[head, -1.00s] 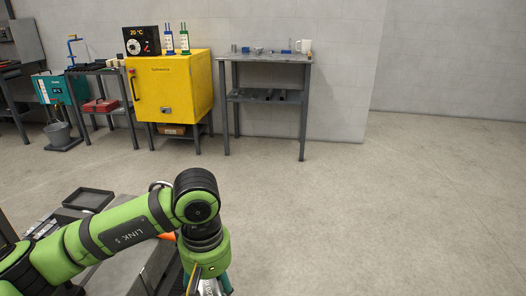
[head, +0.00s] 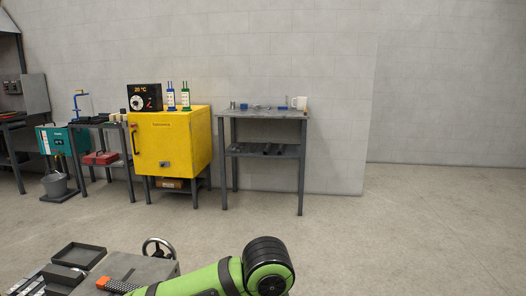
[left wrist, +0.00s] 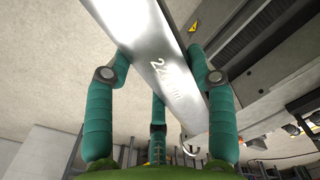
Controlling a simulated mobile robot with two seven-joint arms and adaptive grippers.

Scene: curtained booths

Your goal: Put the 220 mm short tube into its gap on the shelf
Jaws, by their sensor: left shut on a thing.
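A silvery metal tube (left wrist: 150,45) marked with a number starting "22" runs diagonally through the left wrist view. My left gripper (left wrist: 162,62) is shut on it, with green fingers on both sides. The tube's far end runs out of that view. In the head view only my left arm shows at the bottom; its gripper and the tube are below the frame. A grey stand against the wall has a lower shelf (head: 233,152) with several dark items on it. I cannot tell gaps between them at this distance. My right gripper is not in view.
A yellow cabinet (head: 172,145) stands left of the stand. The stand's top (head: 262,113) carries small items and a white mug (head: 299,103). A workbench with a handwheel (head: 158,247) and a dark tray (head: 79,256) is near at lower left. Open floor lies ahead and right.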

